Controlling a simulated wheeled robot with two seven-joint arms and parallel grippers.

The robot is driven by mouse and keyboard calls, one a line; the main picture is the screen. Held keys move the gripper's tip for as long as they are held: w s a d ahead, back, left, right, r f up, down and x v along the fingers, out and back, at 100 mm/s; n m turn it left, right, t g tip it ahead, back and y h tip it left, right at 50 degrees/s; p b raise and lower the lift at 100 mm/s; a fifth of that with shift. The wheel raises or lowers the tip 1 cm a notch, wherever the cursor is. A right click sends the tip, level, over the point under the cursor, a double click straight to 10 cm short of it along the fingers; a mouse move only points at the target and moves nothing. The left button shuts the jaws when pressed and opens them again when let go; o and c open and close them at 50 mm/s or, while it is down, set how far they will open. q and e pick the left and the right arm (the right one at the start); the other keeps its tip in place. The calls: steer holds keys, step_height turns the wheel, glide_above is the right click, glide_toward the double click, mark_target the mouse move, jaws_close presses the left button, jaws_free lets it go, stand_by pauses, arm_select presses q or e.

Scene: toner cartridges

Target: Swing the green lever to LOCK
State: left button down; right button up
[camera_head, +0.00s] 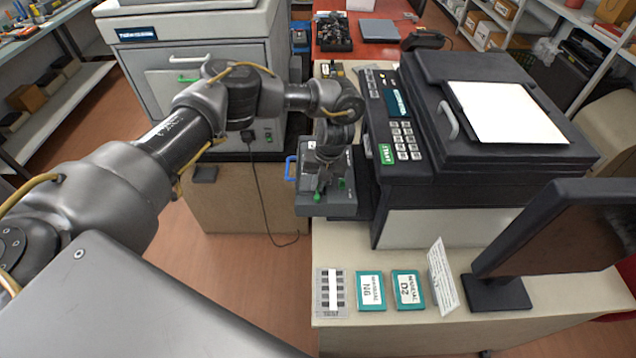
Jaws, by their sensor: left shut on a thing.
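My left gripper (325,180) reaches down onto a grey unit (345,207) at the left front of the black printer, and its jaws are shut on a small green part, which I take as the green lever (317,197). The gripper hides most of it. Another small green spot (342,183) shows just right of the jaws. A blue handle (290,168) is on the unit's left side. No LOCK mark can be read, so the lever's position cannot be told. My right gripper is not in view.
The black printer (400,190) with a white sheet (508,112) on its lid stands right of the unit. Two teal manuals (371,291) (408,289), a striped card (331,293), a standing note (442,275) and a monitor (560,229) are in front. A grey machine (150,45) stands left.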

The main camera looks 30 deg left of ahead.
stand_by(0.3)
arm_select(q)
steer(key=c, duration=1.8)
jaws_free()
steer(key=shift+r, duration=0.1)
steer(key=r, duration=0.3)
steer(key=d+r+b, duration=0.1)
steer(key=r, duration=0.3)
steer(key=w+d+r, duration=0.1)
steer(key=r, duration=0.2)
steer(key=shift+r, duration=0.25)
steer(key=shift+d+f, duration=0.1)
